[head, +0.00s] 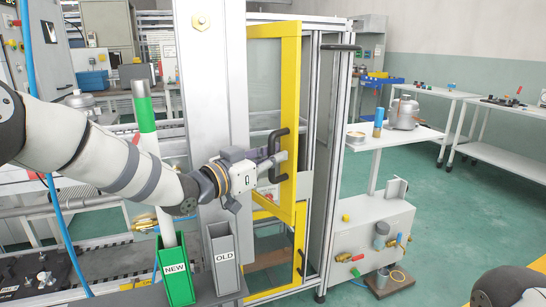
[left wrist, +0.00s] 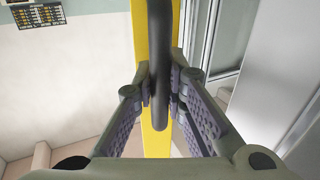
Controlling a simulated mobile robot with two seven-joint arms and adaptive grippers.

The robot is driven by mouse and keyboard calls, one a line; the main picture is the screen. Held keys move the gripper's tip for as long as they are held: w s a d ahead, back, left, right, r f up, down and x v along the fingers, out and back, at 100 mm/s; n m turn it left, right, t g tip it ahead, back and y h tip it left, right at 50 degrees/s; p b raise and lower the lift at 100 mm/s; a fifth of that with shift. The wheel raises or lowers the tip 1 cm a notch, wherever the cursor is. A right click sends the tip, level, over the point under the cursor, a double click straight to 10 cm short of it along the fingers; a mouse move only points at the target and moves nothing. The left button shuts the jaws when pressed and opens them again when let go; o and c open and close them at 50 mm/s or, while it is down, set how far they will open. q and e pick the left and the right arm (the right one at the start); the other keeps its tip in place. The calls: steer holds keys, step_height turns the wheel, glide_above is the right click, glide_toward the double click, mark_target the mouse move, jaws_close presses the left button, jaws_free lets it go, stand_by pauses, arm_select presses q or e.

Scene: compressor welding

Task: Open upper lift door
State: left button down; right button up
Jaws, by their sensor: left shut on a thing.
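The upper lift door (head: 290,95) has a yellow frame around a clear pane. Its slanting top and bottom edges suggest it stands somewhat out from the metal frame; how far is hard to tell. A black bar handle (head: 273,144) is on its right post. My left gripper (head: 281,158) is shut on this handle. In the left wrist view, the black handle (left wrist: 159,60) runs upright between the fingers (left wrist: 161,90), in front of the yellow post (left wrist: 150,145). Below is a lower yellow-framed door (head: 299,250). My right gripper is out of view.
A grey column (head: 212,75) stands left of the door. Green NEW (head: 176,275) and grey OLD (head: 223,262) bins stand below my left arm. A white table (head: 385,137) with a metal pot is right of the lift frame. The green floor at right is open.

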arm_select(q)
steer(key=c, duration=1.6)
jaws_free()
steer(key=shift+d, duration=0.1)
steer(key=v, duration=1.2)
steer(key=shift+s, duration=0.1)
